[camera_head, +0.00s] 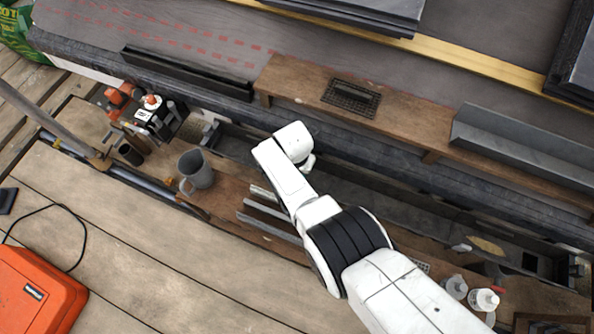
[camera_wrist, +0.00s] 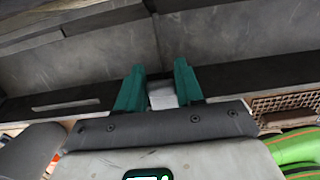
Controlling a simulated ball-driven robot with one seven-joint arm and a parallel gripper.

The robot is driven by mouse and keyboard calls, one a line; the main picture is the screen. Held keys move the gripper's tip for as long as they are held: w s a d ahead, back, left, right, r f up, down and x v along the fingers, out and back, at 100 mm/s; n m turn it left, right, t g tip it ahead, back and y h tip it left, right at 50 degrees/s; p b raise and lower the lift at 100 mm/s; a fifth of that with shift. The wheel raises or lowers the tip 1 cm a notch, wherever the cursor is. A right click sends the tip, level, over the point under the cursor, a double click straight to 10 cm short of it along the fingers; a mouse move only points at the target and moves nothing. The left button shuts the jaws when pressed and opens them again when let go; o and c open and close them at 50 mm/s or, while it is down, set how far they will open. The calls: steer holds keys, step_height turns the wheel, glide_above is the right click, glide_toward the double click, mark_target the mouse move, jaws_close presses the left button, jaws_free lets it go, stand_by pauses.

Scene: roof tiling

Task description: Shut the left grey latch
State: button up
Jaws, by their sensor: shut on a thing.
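In the wrist view, my gripper (camera_wrist: 160,82) has its two teal fingers on either side of a small light grey piece (camera_wrist: 163,96) and is shut on it. I cannot tell whether this piece is a latch. In the head view, my white arm hides the fingers over the middle of the long grey trough. A small grey fitting (camera_head: 208,133), possibly the left latch, stands at the trough's left end, well left of my wrist. Its position, open or shut, is too small to tell. Another dark fitting (camera_head: 576,269) is at the right end.
A grey mug (camera_head: 196,170) and metal strips (camera_head: 268,222) lie near the arm on the plank. A brown board (camera_head: 300,84) with a dark grate (camera_head: 351,97) runs behind the trough. Bottles (camera_head: 484,300) stand at the lower right. An orange case (camera_head: 38,290) sits lower left.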

steer(key=shift+f+g+b, duration=0.35)
steer(key=shift+g+b, duration=0.15)
steer(key=shift+b, duration=0.05)
steer(key=o, duration=1)
steer(key=shift+c, duration=0.2)
steer(key=shift+r, duration=0.1)
step_height(320, 180, up, 11)
steer(key=p, duration=0.9)
steer(key=shift+w+f, duration=0.1)
steer(key=shift+f, duration=0.1)
